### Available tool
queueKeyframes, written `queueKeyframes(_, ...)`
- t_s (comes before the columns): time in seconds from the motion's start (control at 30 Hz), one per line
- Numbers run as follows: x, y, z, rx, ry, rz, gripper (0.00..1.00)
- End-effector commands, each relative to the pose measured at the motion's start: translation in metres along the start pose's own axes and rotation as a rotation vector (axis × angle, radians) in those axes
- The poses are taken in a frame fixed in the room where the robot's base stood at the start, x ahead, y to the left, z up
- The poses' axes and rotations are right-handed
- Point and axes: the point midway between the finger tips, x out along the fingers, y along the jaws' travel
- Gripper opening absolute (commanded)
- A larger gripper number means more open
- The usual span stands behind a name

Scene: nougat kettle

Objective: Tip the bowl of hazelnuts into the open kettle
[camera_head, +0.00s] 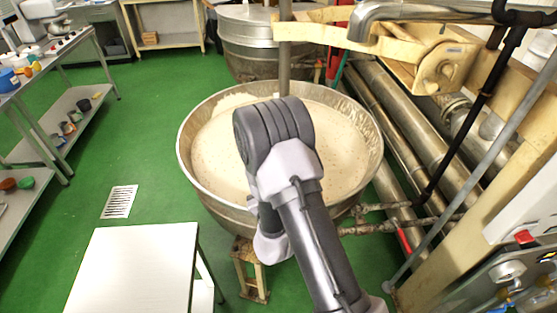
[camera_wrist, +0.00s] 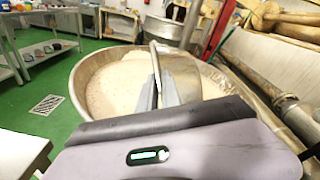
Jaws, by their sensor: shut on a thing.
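The open kettle (camera_head: 222,211) is a wide metal vessel holding pale, speckled nougat mass; it also fills the middle of the wrist view (camera_wrist: 108,90). In the wrist view my gripper (camera_wrist: 157,88) is shut on a shiny metal bowl (camera_wrist: 182,76), with its fingers at the bowl's near wall. The bowl is over the kettle and looks steeply tilted. I cannot see hazelnuts in it, and its inside is mostly hidden. In the head view my arm covers the gripper and the bowl.
A vertical shaft (camera_head: 284,60) stands at the kettle's back, under a cream beam (camera_head: 340,38). Thick pipes (camera_head: 385,125) run along the right. A white table (camera_head: 135,268) is at front left. Shelves (camera_head: 45,130) hold small containers at far left. Green floor lies between.

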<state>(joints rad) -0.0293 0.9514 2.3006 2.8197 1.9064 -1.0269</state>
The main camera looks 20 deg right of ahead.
Motion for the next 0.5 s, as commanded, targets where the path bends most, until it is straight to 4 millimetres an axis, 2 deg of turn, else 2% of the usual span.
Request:
queueKeyframes(0.03,-0.001,-0.007,0.012,0.098,0.0,0.009,0.0)
queueKeyframes(0.27,-0.003,-0.016,0.03,0.76,-0.004,0.088,0.0)
queueKeyframes(0.5,-0.006,-0.026,0.052,1.584,-0.01,0.187,0.0)
